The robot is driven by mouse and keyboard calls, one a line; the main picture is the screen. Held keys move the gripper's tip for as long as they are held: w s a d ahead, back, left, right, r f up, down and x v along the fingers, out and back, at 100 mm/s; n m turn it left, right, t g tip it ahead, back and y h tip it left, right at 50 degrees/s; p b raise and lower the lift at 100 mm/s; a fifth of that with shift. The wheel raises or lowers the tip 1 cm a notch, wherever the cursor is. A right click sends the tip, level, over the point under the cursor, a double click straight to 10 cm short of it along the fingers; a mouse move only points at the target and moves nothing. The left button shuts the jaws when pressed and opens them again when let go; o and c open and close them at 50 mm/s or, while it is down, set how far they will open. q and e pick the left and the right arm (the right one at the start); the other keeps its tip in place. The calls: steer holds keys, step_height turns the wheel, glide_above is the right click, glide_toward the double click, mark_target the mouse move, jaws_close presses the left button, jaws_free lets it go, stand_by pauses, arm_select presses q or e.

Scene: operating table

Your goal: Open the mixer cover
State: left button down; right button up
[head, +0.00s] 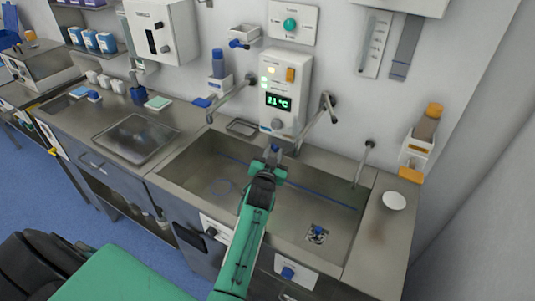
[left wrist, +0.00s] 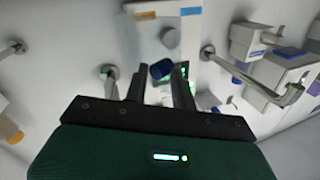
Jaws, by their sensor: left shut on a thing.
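The mixer (head: 285,90) is a white wall unit with a green temperature display, an orange switch and a round grey knob, mounted above the steel sink. I cannot make out a separate cover on it. My left gripper (head: 270,158) is just below the mixer, over the back of the sink, with its jaws closed around a small blue piece (head: 275,147). In the left wrist view the blue piece (left wrist: 161,70) sits between the two dark fingers (left wrist: 160,88), with the mixer's white front (left wrist: 165,18) behind. What the blue piece joins to is hidden. My right gripper is not in view.
Two metal taps (head: 235,95) (head: 323,115) stick out on either side of the mixer. The sink (head: 205,170) is empty apart from its drain fitting (head: 317,234). A bottle holder (head: 415,150) is on the right wall, and a white dish (head: 394,201) lies on the counter.

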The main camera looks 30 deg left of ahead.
arm_select(q)
steer(key=c, duration=1.5)
jaws_free()
steer(key=shift+w+d+r+h, duration=0.3)
steer(key=shift+w+d+r, duration=0.1)
steer(key=shift+d+r, duration=0.15)
steer(key=shift+o, duration=1)
steer(key=shift+w+d+f, duration=0.1)
steer(key=shift+w+d, duration=0.1)
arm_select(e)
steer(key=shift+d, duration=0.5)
arm_select(q)
steer(key=shift+a, duration=0.1)
steer(key=b+v, duration=0.2)
steer(key=v, duration=0.6)
steer(key=shift+s+a+f, duration=0.15)
steer(key=shift+a+f, duration=0.15)
steer(key=shift+f, duration=0.15)
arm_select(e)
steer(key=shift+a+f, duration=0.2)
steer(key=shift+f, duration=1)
